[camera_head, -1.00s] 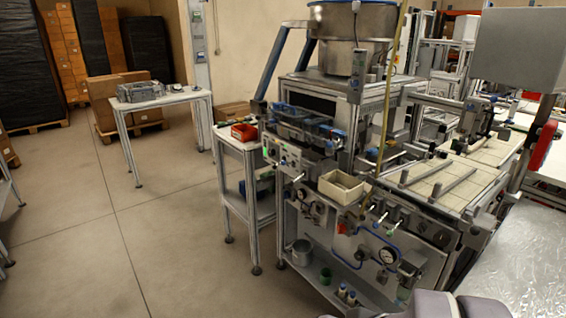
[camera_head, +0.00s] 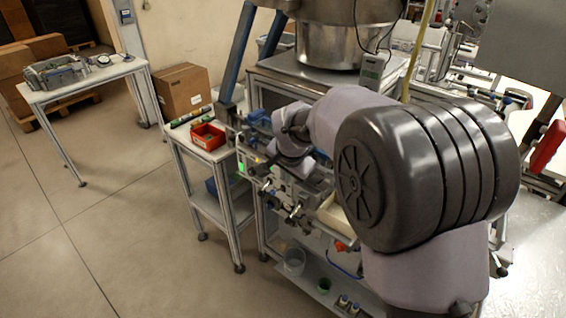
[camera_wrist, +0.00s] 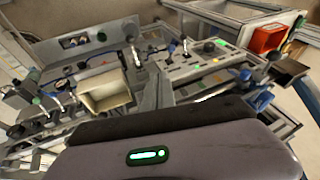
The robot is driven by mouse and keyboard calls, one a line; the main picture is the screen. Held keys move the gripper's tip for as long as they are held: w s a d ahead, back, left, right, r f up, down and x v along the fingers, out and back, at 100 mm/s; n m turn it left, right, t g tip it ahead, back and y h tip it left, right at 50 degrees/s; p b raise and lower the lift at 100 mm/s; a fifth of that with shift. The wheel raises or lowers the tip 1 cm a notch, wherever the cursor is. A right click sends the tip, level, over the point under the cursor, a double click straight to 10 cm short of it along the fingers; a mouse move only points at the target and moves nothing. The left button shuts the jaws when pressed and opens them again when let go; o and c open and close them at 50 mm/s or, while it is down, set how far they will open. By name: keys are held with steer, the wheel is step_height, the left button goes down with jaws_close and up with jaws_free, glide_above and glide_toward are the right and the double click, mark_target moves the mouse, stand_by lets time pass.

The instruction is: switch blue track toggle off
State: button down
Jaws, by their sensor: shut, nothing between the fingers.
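A grey control panel (camera_wrist: 205,60) with several small levers and green lights shows in the wrist view. One lever with a blue tip (camera_wrist: 172,48) stands up from it, and I take this for the blue track toggle. Its on or off position is too small to tell. In the head view the panel (camera_head: 246,166) shows in part, with green and orange lights. My gripper (camera_head: 300,166) is over the machine front, close to the panel; its body with a green light fills the lower wrist view (camera_wrist: 180,125). It is shut and empty. Its fingertips are not clearly seen, nor is contact with any lever.
A cream bin (camera_wrist: 104,91) sits beside the panel. A red bin (camera_head: 208,136) stands on the side table left of the machine. Several other levers and knobs crowd the machine front. The floor at the left is clear.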

steer(key=b, duration=0.3)
glide_toward(276, 191)
step_height(276, 191, down, 3)
steer(key=d, duration=0.3)
steer(key=a+f, duration=0.1)
steer(key=w+a+f, duration=0.1)
steer(key=a, duration=0.1)
steer(key=shift+w+f, duration=0.15)
steer(key=shift+s+a+f+b, duration=0.25)
steer(key=shift+f+b, duration=0.3)
steer(key=shift+b, duration=0.4)
steer(key=b, duration=0.1)
steer(key=f+b, duration=0.2)
steer(key=shift+s+a+f, duration=0.1)
steer(key=shift+s+a, duration=0.25)
steer(key=shift+s, duration=0.05)
